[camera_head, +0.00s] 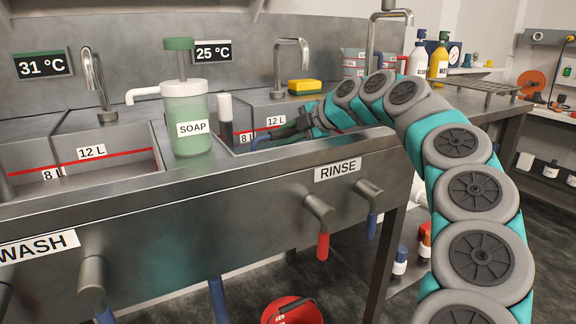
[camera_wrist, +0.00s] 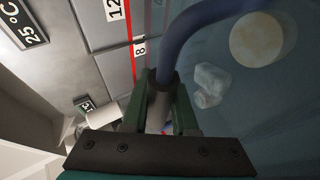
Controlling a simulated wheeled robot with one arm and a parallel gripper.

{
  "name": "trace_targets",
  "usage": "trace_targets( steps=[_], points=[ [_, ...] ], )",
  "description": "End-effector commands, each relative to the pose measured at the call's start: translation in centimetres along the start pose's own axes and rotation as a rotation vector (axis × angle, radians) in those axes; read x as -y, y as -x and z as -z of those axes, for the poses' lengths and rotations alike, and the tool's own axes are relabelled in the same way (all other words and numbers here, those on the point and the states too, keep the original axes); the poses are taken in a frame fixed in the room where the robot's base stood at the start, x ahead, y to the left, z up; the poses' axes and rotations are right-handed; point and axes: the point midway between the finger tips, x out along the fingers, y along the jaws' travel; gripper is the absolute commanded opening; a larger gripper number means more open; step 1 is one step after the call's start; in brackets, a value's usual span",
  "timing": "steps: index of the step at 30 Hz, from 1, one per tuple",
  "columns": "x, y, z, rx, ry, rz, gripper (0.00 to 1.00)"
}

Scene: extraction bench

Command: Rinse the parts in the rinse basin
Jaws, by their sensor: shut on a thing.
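The rinse basin (camera_head: 262,128) is the right sink, behind the RINSE label. My gripper (camera_head: 304,122) reaches down into it from the right. In the wrist view my gripper (camera_wrist: 164,105) is shut on a curved dark blue tube (camera_wrist: 197,20) with a dark grey end. The tube arcs up and to the right, apart from the pieces beyond it. Those are a clear, whitish lumpy piece (camera_wrist: 210,80) and a round cream disc (camera_wrist: 257,38), both seen through bluish water. Whether the clear piece is one part or two, I cannot tell. In the head view the front wall hides most of the basin.
A soap bottle (camera_head: 187,120) and a white-topped post (camera_head: 225,120) stand left of the rinse basin. The wash basin (camera_head: 90,165) is further left. A faucet (camera_head: 291,62) and yellow sponge (camera_head: 304,86) are behind. A red bucket (camera_head: 291,311) stands on the floor.

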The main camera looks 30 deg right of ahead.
Motion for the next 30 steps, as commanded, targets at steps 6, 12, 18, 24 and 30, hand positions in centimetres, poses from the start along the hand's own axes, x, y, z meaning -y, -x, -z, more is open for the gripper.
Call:
trace_targets(
  steps=[6,12,18,24,30],
  points=[
    [-0.28,0.18,0.08,0.000,0.000,-0.001,0.00],
    [-0.26,0.16,0.07,0.000,0.000,-0.001,0.00],
    [0.10,-0.07,-0.02,0.000,0.000,0.000,0.00],
    [0.48,-0.29,-0.12,0.000,0.000,0.000,0.00],
    [0.41,-0.25,-0.10,0.000,0.000,0.000,0.00]
  ],
)
